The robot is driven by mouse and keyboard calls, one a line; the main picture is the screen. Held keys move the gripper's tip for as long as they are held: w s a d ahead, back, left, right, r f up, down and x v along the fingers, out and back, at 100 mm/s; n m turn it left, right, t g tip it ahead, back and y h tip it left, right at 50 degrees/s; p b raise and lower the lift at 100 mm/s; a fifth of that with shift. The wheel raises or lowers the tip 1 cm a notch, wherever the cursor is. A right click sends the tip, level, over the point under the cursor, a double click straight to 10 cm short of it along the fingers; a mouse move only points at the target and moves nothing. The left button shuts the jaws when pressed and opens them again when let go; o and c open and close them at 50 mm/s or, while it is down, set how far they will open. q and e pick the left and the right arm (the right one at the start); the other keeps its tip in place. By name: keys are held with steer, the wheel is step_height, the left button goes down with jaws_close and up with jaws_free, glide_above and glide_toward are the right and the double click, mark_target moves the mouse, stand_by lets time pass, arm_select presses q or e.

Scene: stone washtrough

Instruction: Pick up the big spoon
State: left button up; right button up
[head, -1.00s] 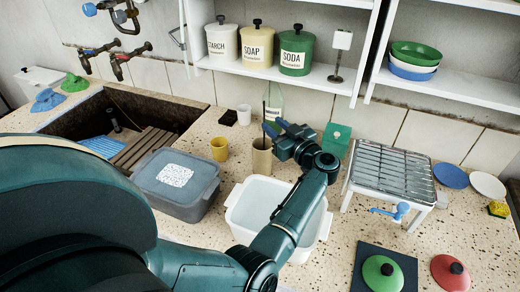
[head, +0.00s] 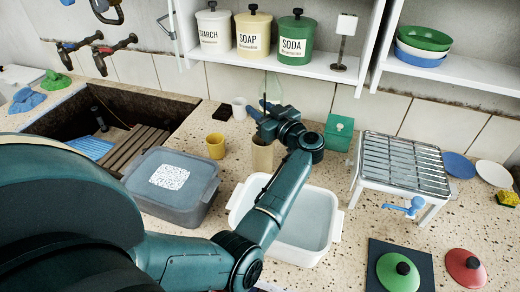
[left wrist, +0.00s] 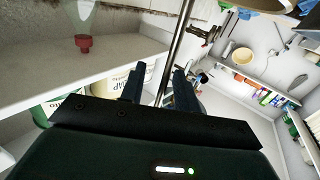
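A tan holder (head: 262,158) stands on the speckled counter behind the white basin, partly hidden by my arm. A thin upright handle (head: 265,86) shows above my left gripper (head: 259,108), which is over the holder. In the left wrist view a metal rod-like handle (left wrist: 177,40), probably the big spoon's, passes between the fingers of the left gripper (left wrist: 157,76). Gaps show between the handle and both fingers, so the gripper looks open around it. The spoon's other end is hidden. My right gripper is out of view.
A white basin (head: 315,240) lies below my forearm, with a grey lidded box (head: 150,205) to its left. A yellow cup (head: 216,146), a white cup (head: 239,108) and a green box (head: 339,132) stand nearby. A metal rack (head: 403,164) is at right; a shelf (head: 335,72) hangs above.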

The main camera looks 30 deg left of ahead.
arm_select(q)
steer(key=shift+d+r, duration=0.15)
steer(key=shift+c, duration=0.7)
jaws_close()
